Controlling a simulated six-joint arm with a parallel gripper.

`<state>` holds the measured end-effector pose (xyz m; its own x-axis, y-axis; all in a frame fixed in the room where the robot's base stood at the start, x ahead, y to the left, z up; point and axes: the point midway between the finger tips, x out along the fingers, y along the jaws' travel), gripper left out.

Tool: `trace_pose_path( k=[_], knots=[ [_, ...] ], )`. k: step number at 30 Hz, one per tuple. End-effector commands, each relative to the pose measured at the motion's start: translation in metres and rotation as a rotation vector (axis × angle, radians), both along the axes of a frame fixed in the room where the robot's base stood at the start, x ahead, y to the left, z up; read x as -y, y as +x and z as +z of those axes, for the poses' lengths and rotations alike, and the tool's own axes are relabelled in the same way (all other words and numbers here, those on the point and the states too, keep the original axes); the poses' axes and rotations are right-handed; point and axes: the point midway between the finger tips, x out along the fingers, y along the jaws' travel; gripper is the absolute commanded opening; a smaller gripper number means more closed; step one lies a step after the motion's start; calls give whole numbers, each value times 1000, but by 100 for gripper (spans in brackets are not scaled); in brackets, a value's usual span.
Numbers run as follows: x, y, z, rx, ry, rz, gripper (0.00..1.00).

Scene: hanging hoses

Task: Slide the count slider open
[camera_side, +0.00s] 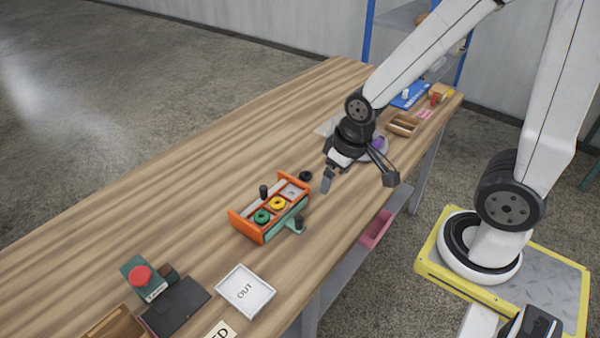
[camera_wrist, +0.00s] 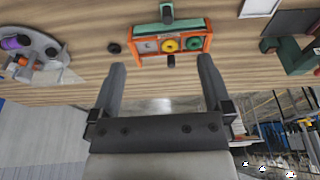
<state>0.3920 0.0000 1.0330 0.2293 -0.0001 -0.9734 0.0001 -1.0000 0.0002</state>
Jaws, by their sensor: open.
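An orange framed box (camera_side: 235,222) stands on the wooden table, with a green ring (camera_side: 262,216) and a yellow ring (camera_side: 278,203) in its windows and a pale window at one end. A black knob (camera_side: 264,191) stands on its far side. Another black knob (camera_side: 299,222) sits on a green tab on the near side. I cannot tell which knob is the count slider's. The box (camera_wrist: 172,60) also shows beyond my fingertips in the wrist view. My gripper (camera_side: 358,180) is open and empty, above the table, right of the box and apart from it.
A small black ring (camera_side: 306,175) lies near the box's right end. A white OUT tray (camera_side: 245,291), a dark pad (camera_side: 176,306) and a red button (camera_side: 140,275) are at the front. A wooden holder (camera_side: 403,124) is behind. The table's left side is clear.

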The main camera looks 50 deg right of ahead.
Motion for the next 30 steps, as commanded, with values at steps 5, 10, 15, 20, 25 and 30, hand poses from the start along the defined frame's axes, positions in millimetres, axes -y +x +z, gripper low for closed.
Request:
trace_pose_path(
  k=[5,10,15,20,25,30],
  knots=[
    [0,0,0,0,0,0,100],
    [0,0,0,0,0,0,100],
    [0,2,0,-1,-2,9,68],
    [0,12,0,-11,-16,70,68],
    [-1,37,-2,-35,-49,229,68],
    [-2,71,-7,-69,-90,460,68]
  ],
)
